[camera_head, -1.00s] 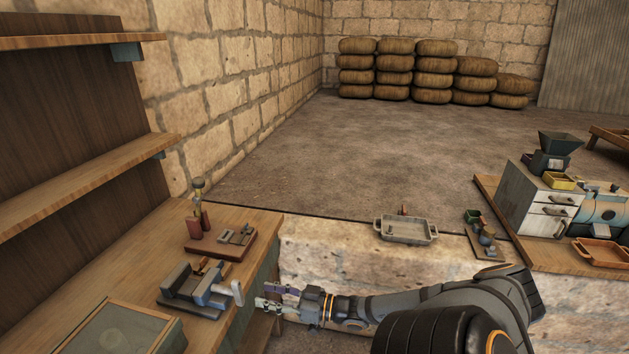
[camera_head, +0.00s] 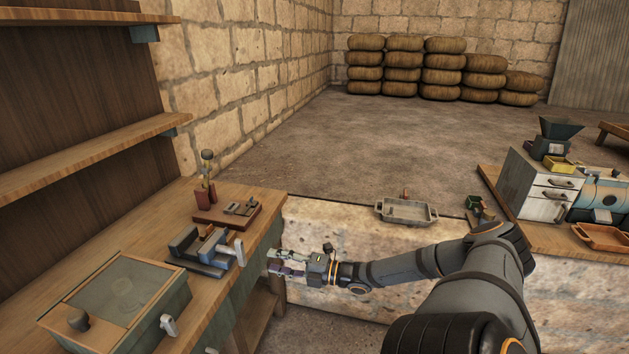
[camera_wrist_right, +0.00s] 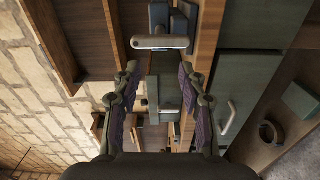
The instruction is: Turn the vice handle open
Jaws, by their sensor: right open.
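The vice (camera_head: 205,250) stands near the bench's front edge in the head view, blue-grey with a dark base. Its pale grey handle (camera_head: 239,250) is on the side facing my right gripper (camera_head: 271,262). My right gripper is open and empty, just right of the handle and slightly lower in the picture, with a gap between them. In the right wrist view the handle (camera_wrist_right: 160,43) lies crosswise beyond the fingertips of my right gripper (camera_wrist_right: 158,72), with part of the vice (camera_wrist_right: 180,20) behind it. My left gripper is not in view.
A lidded box (camera_head: 122,290) sits nearer on the bench (camera_head: 50,280). A wooden board (camera_head: 240,217) with small parts is behind the vice, beside a red holder (camera_head: 205,196). Shelves (camera_head: 90,155) rise at the left. A grey tray (camera_head: 406,212) is on the low stone wall.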

